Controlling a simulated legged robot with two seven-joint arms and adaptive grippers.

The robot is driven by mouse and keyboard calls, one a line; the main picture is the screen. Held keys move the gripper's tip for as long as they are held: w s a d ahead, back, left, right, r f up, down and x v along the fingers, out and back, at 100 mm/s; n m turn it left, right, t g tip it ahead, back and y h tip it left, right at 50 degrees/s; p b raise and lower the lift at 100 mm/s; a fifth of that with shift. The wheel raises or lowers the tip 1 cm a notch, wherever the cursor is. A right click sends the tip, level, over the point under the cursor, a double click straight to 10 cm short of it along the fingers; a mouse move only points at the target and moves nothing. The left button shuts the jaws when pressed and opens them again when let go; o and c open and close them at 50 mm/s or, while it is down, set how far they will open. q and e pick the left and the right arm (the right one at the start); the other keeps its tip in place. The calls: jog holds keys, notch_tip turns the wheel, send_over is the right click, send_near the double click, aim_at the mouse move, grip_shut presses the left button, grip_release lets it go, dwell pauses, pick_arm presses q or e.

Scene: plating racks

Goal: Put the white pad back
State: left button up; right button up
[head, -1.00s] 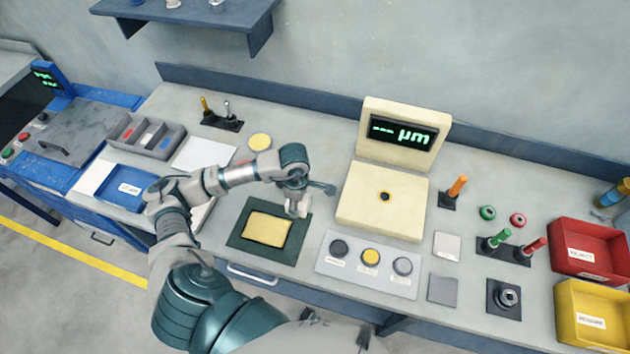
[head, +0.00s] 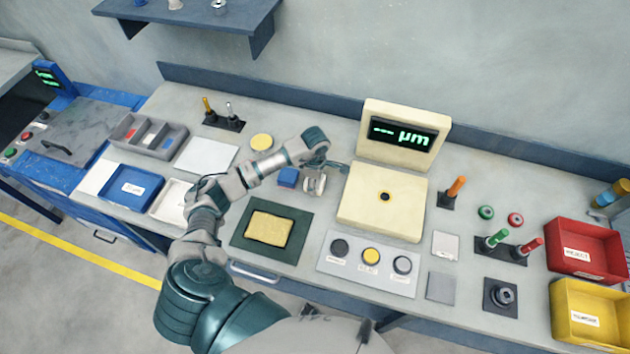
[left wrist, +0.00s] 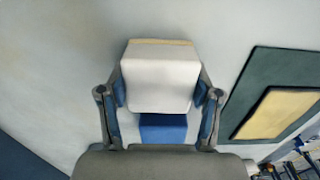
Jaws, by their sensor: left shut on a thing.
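My left gripper (head: 314,180) is shut on the white pad, which shows as a white block with a thin tan layer along one edge in the left wrist view (left wrist: 160,80). In the head view the pad is small and partly covered by the fingers. The gripper is over the bench between a blue block (head: 288,177) and the cream gauge (head: 378,205). The blue block also shows beyond the pad in the left wrist view (left wrist: 163,128). I cannot tell how high the pad is above the bench. My right gripper is not in view.
A dark green mat (head: 239,240) with a yellow pad (head: 268,230) lies in front of the gripper. A button panel (head: 345,275) is to its right. A round yellow disc (head: 261,142) lies behind my left forearm. Red (head: 588,250) and yellow bins stand far right.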

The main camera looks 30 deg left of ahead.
pick_arm(q)
jog(key=o, duration=1.1)
jog(key=shift+a+f, duration=0.1)
jog(key=shift+a, duration=0.1)
jog(key=shift+d, duration=0.15)
jog(key=shift+d+r, duration=0.1)
jog(key=shift+r, duration=0.3)
notch_tip(320, 180, up, 11)
jog(key=b, duration=0.1)
jog(key=shift+r, duration=0.2)
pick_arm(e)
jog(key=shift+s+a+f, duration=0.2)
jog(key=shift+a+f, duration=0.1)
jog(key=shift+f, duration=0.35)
pick_arm(q)
jog(key=shift+r, duration=0.1)
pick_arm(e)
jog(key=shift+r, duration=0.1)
